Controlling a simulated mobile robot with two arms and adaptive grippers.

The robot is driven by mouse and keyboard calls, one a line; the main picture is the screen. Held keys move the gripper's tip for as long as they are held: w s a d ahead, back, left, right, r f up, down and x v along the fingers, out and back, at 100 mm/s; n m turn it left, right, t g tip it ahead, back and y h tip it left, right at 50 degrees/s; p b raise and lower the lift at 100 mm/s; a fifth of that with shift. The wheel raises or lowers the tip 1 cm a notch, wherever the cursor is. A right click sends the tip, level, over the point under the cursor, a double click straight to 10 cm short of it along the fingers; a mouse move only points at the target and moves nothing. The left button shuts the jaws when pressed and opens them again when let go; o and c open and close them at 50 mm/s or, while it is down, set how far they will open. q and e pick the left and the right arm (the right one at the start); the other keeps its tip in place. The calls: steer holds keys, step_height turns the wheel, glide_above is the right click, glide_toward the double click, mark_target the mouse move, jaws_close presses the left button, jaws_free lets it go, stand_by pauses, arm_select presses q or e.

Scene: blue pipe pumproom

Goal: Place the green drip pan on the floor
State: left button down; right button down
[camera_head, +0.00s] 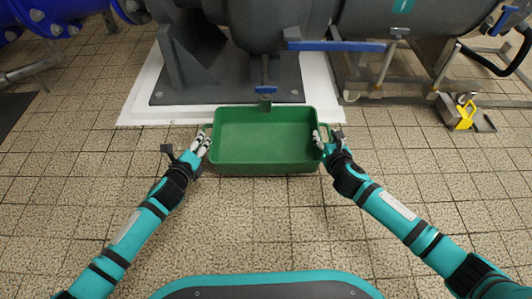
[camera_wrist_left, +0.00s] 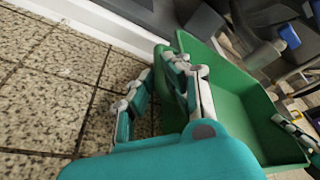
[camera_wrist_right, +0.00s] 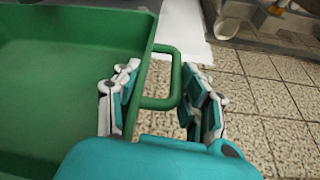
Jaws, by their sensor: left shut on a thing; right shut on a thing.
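The green drip pan (camera_head: 262,140) is an empty, shallow rectangular tray with a loop handle at each end. It appears level below the drain valve (camera_head: 265,98), in front of the grey machine. My left gripper (camera_head: 205,142) is shut on its left end; the left wrist view shows the pan (camera_wrist_left: 240,98) beside the fingers, which hide the handle. My right gripper (camera_head: 324,141) is shut on the right handle (camera_wrist_right: 174,75), which passes between its fingers in the right wrist view. Whether the pan's underside touches the floor cannot be told.
A white plinth (camera_head: 140,106) under the grey pump base lies just behind the pan. A blue lever (camera_head: 335,46) sticks out above. A yellow object (camera_head: 465,117) lies on the floor at the right. The tiled floor (camera_head: 262,220) nearer me is clear.

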arm_select(q)
steer(key=shift+a+f, duration=0.1)
steer(key=shift+a, duration=0.1)
arm_select(e)
steer(key=shift+d, duration=0.2)
